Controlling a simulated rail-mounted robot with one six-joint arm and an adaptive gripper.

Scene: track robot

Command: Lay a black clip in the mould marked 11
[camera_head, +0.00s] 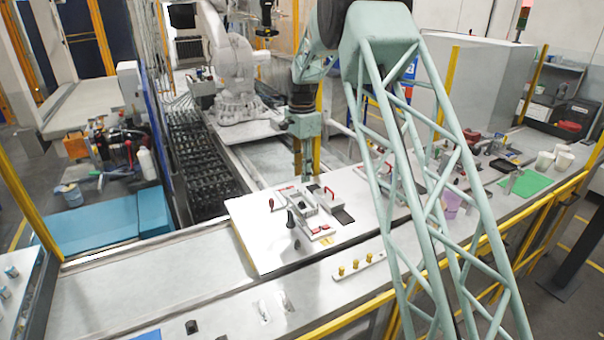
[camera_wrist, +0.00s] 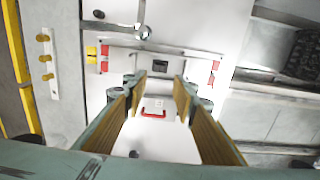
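My gripper (camera_head: 303,172) points down above the white board (camera_head: 262,253) in the head view. In the wrist view its two long brown-faced fingers (camera_wrist: 160,82) stand apart with nothing held between them. A white mould block (camera_head: 325,236) with red parts lies on the board. In the wrist view, a pale block with a dark square recess (camera_wrist: 160,66) sits just beyond the fingertips, with red pieces at both sides. A red handle (camera_wrist: 153,113) on a white plate shows between the fingers. I cannot make out a black clip for certain, and no number 11 is legible.
A dark upright peg (camera_head: 291,218) stands on the board near a small red-handled tool (camera_head: 271,204). A white strip with yellow knobs (camera_head: 358,264) lies in front. My green lattice structure crosses the right. Cups (camera_head: 545,160) and a green mat (camera_head: 526,183) are far right.

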